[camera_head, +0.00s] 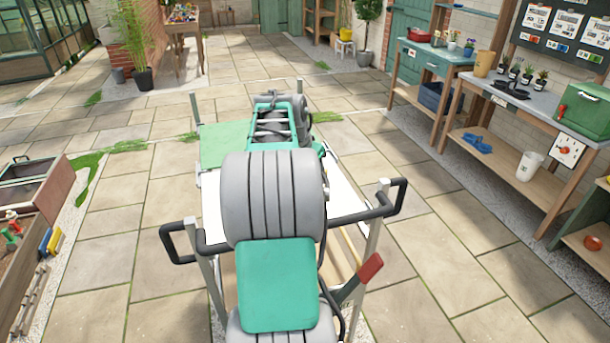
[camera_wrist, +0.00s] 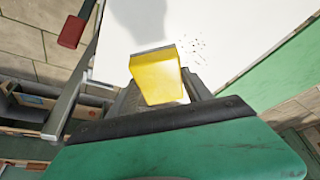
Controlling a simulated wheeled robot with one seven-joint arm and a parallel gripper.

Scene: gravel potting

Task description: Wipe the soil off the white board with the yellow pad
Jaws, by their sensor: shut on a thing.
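The yellow pad (camera_wrist: 158,78) shows in the wrist view, held in my gripper (camera_wrist: 165,98), which is shut on it. The pad's grey far edge is over the white board (camera_wrist: 140,22); I cannot tell whether it touches. Dark specks of soil (camera_wrist: 194,48) lie on the board just right of the pad. In the head view, the white board (camera_head: 338,200) shows only in part beside my arm. My arm hides the pad, the soil and my gripper's fingers there.
A green surface (camera_head: 222,146) adjoins the board at the back left, on the same cart. A red-handled tool (camera_head: 370,268) sticks out at the cart's front right, also in the wrist view (camera_wrist: 74,28). A workbench (camera_head: 530,105) stands at the right. Paving around the cart is clear.

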